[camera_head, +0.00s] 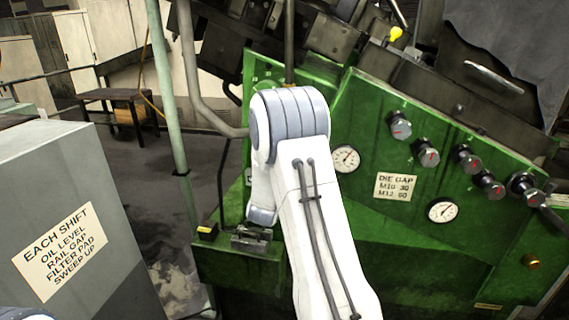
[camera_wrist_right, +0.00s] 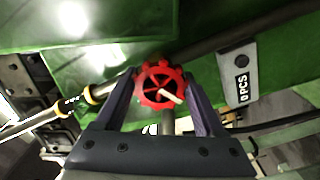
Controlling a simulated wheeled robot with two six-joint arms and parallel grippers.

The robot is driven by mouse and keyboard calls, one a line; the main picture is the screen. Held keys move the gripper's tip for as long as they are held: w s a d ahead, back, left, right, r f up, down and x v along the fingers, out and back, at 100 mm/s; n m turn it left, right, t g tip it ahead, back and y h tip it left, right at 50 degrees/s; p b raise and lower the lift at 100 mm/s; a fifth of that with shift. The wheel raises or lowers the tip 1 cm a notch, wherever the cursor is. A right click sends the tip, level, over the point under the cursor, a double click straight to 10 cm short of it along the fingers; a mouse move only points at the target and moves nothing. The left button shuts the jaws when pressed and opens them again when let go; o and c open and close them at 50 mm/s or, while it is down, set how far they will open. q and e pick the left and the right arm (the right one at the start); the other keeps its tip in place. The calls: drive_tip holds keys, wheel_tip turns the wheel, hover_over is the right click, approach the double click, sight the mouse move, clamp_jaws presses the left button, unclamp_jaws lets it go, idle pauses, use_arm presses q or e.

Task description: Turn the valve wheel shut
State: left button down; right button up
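The red valve wheel (camera_wrist_right: 150,93) shows in the right wrist view, round and spoked, with a pale rod-like piece across its face. My right gripper (camera_wrist_right: 160,76) is open, with one finger on each side of the wheel. I cannot tell whether the fingers touch the rim. A grey stem shows below the wheel. In the head view the wheel is not visible, and my white right arm reaches up and bends down by the green machine. My left gripper is not in view.
A grey cabinet (camera_head: 105,235) with a shift sign stands at left. A pale green pole (camera_head: 170,110) rises between them.

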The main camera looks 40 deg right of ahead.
drive_tip(key=c, duration=0.4)
